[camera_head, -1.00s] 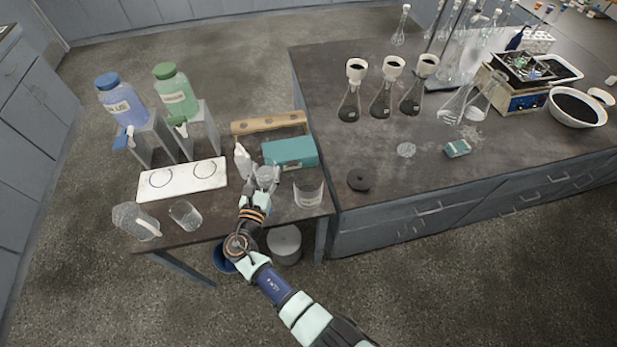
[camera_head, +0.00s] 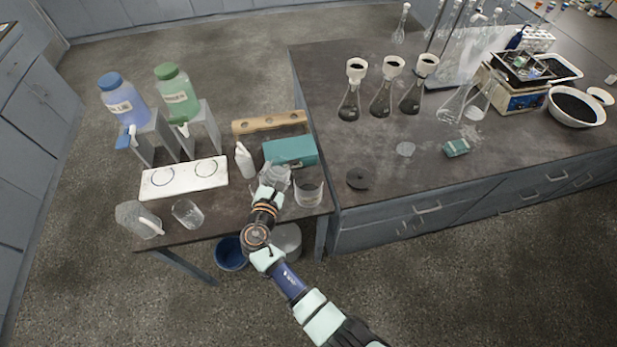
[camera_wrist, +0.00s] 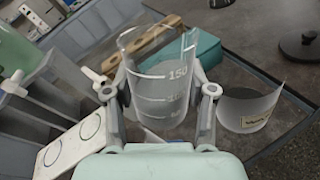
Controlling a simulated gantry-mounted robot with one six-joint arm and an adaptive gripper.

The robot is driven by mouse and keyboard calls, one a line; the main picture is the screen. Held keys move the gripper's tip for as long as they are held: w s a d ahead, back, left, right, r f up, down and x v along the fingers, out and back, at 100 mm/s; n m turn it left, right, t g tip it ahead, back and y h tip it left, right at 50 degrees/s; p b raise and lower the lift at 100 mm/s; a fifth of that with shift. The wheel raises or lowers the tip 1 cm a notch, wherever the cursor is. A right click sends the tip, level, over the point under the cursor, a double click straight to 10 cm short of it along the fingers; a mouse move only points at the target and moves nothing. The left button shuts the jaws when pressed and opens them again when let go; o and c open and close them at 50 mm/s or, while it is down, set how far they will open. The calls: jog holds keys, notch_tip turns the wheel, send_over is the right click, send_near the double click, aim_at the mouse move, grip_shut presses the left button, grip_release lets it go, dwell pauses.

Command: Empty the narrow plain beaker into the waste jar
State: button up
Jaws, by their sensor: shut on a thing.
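My gripper (camera_wrist: 160,115) is shut on a clear beaker (camera_wrist: 162,90) with white graduation marks, 150 uppermost; it looks empty or holds nothing I can make out. In the head view the beaker (camera_head: 274,176) is at my gripper (camera_head: 270,190), above the small table and slightly tilted. A wider clear jar with a label (camera_head: 309,190) stands just right of it; in the wrist view the jar (camera_wrist: 247,110) is right of my fingers, its label partly seen. Another clear beaker (camera_head: 187,213) and a clear jug (camera_head: 138,220) stand at the table's left front.
A white tray with two rings (camera_head: 184,178), a white squeeze bottle (camera_head: 244,160) and a teal box (camera_head: 290,151) are close by. Blue (camera_head: 122,101) and green (camera_head: 177,94) containers stand behind. A dark bench (camera_head: 430,180) adjoins on the right.

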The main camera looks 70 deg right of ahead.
jog(key=shift+s+f, duration=0.2)
jog(key=shift+f, duration=0.35)
jog(key=shift+s+d+r+m+y+p, duration=0.3)
jog(key=shift+r+m+p, duration=0.1)
jog(key=shift+m+p, duration=0.15)
jog(key=shift+s+d+r+m+p, duration=0.1)
jog(key=shift+s+d+m+p, duration=0.15)
jog(key=shift+m, duration=0.2)
jog(key=shift+f+t+y, duration=0.2)
jog(key=shift+t+y, duration=0.1)
jog(key=shift+s+f+m, duration=0.1)
jog(key=shift+f+m, duration=0.15)
jog(key=shift+m, duration=0.35)
jog(key=shift+r+m+t+y+p, duration=0.3)
jog(key=shift+r+m+y+p, duration=0.1)
jog(key=shift+m+y+p, duration=0.15)
jog(key=shift+f+m+t+y, duration=0.3)
jog(key=shift+f+m+y, duration=0.05)
jog(key=shift+m, duration=0.3)
dwell(0.9)
jog(key=shift+d+r+m+y+p, duration=0.1)
jog(key=shift+r+m+y+p, duration=0.25)
jog(key=shift+m, duration=0.25)
dwell(1.4)
